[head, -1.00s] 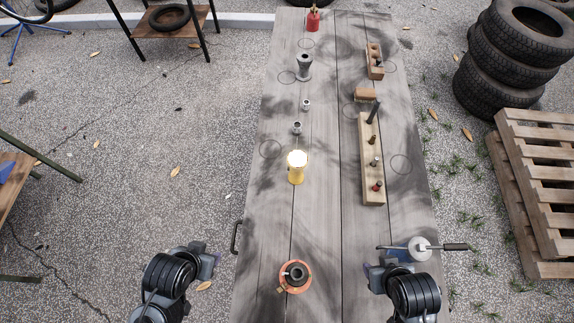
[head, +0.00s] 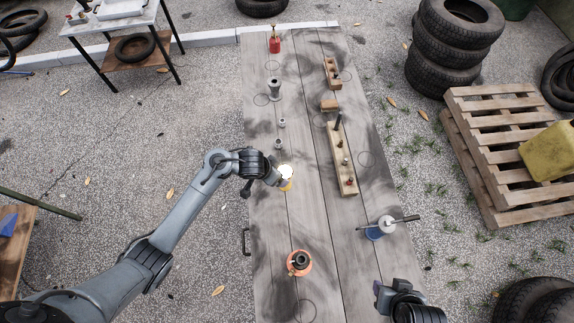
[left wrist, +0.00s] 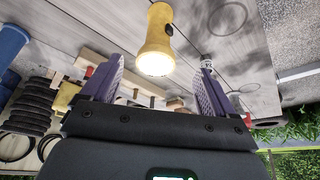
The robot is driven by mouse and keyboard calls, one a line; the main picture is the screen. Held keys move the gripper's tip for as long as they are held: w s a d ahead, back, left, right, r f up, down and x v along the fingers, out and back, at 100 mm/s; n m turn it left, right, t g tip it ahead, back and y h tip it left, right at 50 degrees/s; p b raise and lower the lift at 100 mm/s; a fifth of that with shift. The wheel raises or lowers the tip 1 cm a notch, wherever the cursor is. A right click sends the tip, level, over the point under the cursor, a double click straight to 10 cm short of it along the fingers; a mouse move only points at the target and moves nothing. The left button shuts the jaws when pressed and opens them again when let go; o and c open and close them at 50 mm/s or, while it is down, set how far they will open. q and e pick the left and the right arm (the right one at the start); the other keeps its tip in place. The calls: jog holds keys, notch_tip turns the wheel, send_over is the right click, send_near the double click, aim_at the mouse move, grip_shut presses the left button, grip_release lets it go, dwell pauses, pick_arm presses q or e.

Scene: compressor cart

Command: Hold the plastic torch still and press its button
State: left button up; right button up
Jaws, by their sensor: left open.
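The yellow plastic torch (head: 286,178) stands upright on the plank table, its pale lens facing up and bright. In the left wrist view the torch (left wrist: 156,35) shows a dark button (left wrist: 169,29) on its side. My left gripper (head: 274,179) is at the torch's left side in the head view and covers part of it. In the left wrist view my left gripper (left wrist: 158,75) has its purple fingers spread wide, with the torch lying ahead between their lines and no contact visible. My right gripper (head: 384,292) is low over the table's near right part, away from the torch; its fingers are unclear.
Two small metal fittings (head: 280,134) stand behind the torch, with a grey funnel-like part (head: 275,90) farther back. A wooden block with pegs (head: 343,160) lies right of it. An orange round part (head: 299,263) and a blue part with a handle (head: 375,232) are nearer.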

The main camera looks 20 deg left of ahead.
aim_at(285, 176)
pick_arm(q)
jog(key=b+x, duration=0.1)
jog(key=x, duration=0.3)
jog(key=b+x, duration=0.2)
jog(key=x, duration=0.3)
jog(key=shift+w+d+r, duration=0.15)
jog(key=shift+w+d, duration=0.05)
jog(key=shift+d, duration=0.05)
jog(key=shift+b+x, duration=0.45)
jog(key=shift+x, duration=0.45)
pick_arm(e)
jog(key=shift+s+d+f, duration=0.1)
jog(key=shift+f, duration=0.8)
jog(key=shift+s+d+f, duration=0.1)
jog(key=shift+f, duration=0.75)
pick_arm(q)
jog(key=c, duration=1.1)
pick_arm(e)
jog(key=shift+d, duration=0.1)
pick_arm(q)
jog(key=shift+c, duration=0.2)
pick_arm(e)
jog(key=shift+c, duration=0.3)
